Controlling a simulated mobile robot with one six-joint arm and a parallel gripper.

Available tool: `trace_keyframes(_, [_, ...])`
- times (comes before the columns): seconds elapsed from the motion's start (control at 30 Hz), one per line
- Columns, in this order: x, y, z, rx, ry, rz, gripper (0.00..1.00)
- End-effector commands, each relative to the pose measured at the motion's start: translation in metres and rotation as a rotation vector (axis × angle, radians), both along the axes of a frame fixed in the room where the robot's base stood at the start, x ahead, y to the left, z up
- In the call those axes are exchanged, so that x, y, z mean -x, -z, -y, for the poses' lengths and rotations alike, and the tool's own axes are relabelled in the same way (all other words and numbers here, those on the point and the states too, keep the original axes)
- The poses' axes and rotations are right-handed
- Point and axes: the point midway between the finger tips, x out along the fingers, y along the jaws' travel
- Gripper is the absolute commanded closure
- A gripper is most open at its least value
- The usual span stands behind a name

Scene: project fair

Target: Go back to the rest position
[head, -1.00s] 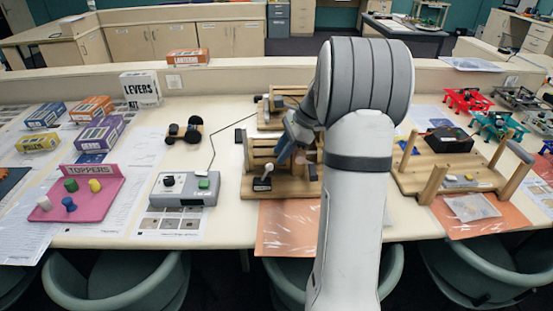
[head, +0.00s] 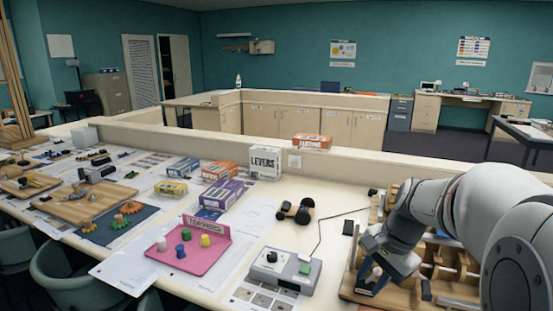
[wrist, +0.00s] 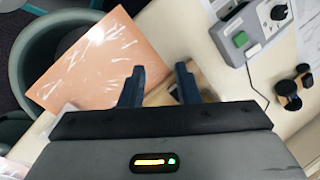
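My gripper (head: 374,274) is at the lower right of the head view, over or beside the left part of a wooden lever rig (head: 440,268). My arm hides much of the rig. In the wrist view my gripper's two dark fingers (wrist: 159,75) stand apart with nothing clearly held between them. A piece of pale wood (wrist: 158,96) shows below and beyond the fingers. Whether the fingers touch the rig cannot be told.
A grey control box (head: 283,270) with a green button stands left of the rig, with a cable. A small black-wheeled car (head: 296,211), a pink TOPPERS tray (head: 207,262) and several cartons lie farther left. A low partition (head: 225,148) runs behind the table. A chair (wrist: 30,60) is near the table edge.

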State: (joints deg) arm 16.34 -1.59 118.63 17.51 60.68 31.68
Motion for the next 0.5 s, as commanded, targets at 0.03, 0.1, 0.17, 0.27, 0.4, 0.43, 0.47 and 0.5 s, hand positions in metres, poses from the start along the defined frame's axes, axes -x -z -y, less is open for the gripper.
trace_keyframes(0.03, [0.02,-0.003,-0.013,0.048,-0.107,0.032,0.71])
trace_keyframes(0.1, [0.044,-0.004,-0.026,0.114,-0.257,0.072,0.71])
trace_keyframes(0.17, [0.064,-0.004,-0.035,0.172,-0.386,0.106,0.71])
trace_keyframes(0.27, [0.095,0.0,-0.045,0.259,-0.585,0.154,0.71])
trace_keyframes(0.4, [0.126,0.008,-0.052,0.351,-0.798,0.203,0.71])
trace_keyframes(0.43, [0.131,0.009,-0.053,0.365,-0.83,0.21,0.71])
trace_keyframes(0.47, [0.134,0.01,-0.053,0.378,-0.859,0.216,0.71])
trace_keyframes(0.5, [0.138,0.012,-0.055,0.391,-0.887,0.223,0.71])
